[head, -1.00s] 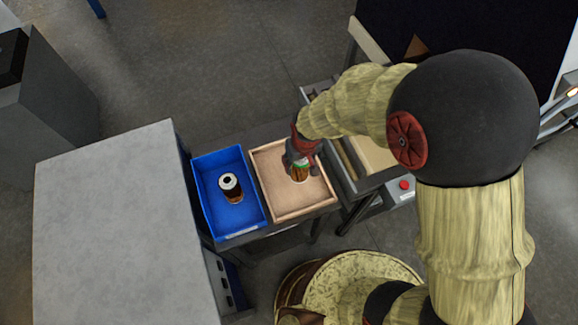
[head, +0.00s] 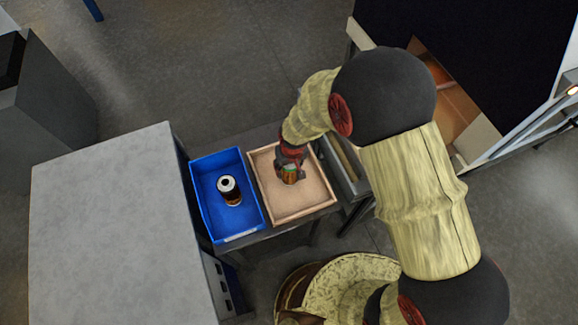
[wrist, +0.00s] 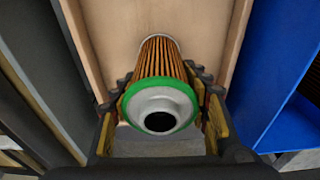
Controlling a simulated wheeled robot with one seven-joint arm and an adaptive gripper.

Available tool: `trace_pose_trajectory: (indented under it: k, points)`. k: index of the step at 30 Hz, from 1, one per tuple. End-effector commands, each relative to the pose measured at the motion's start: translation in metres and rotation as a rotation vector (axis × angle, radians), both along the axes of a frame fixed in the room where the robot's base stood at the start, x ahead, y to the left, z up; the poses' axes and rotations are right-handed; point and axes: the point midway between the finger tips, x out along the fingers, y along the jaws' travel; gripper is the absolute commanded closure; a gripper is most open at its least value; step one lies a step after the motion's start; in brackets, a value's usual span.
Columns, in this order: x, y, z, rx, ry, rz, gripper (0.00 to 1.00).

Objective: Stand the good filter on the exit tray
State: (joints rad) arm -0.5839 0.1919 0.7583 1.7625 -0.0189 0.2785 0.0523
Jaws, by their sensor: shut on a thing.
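The filter (wrist: 158,75) has orange-brown pleats, a green ring and a pale end cap with a dark hole. My gripper (wrist: 160,125) is shut on it, one finger on each side near the green end. In the head view my gripper (head: 290,172) and the filter (head: 289,176) are over the wooden tray (head: 298,216), with the filter partly hidden by the fingers. The filter looks about upright, green end up. I cannot tell whether its lower end touches the tray floor. The wooden tray's pale floor and walls (wrist: 222,28) surround it in the wrist view.
A grey-topped block (head: 105,220) stands further left. The front of the wooden tray is clear.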

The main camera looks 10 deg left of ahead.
Motion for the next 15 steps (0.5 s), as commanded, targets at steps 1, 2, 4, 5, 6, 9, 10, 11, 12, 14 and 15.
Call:
trace_pose_trajectory:
  k: [1,2,4,5,6,9,10,11,12,14,15]
  points:
    - [0.0000,0.0000,-0.0010,0.000,0.000,0.000,0.81]
    - [-0.0001,-0.0001,-0.0020,0.000,0.000,0.000,0.81]
    - [-0.0002,-0.0001,-0.0038,-0.001,0.001,0.000,0.53]
    - [-0.0003,-0.0002,-0.0031,-0.001,0.001,0.000,0.52]
    - [-0.0002,-0.0001,-0.0029,-0.001,0.001,0.000,0.49]
    - [-0.0003,-0.0002,-0.0027,-0.001,0.001,0.000,0.44]
    - [-0.0003,-0.0002,-0.0027,-0.001,0.001,0.000,0.42]
    - [-0.0003,-0.0002,-0.0027,-0.001,0.001,0.000,0.40]
    - [-0.0003,-0.0002,-0.0027,-0.001,0.001,0.000,0.38]
    - [-0.0003,-0.0002,-0.0027,-0.001,0.001,0.000,0.35]
    - [-0.0003,-0.0002,-0.0027,-0.001,0.001,0.000,0.35]
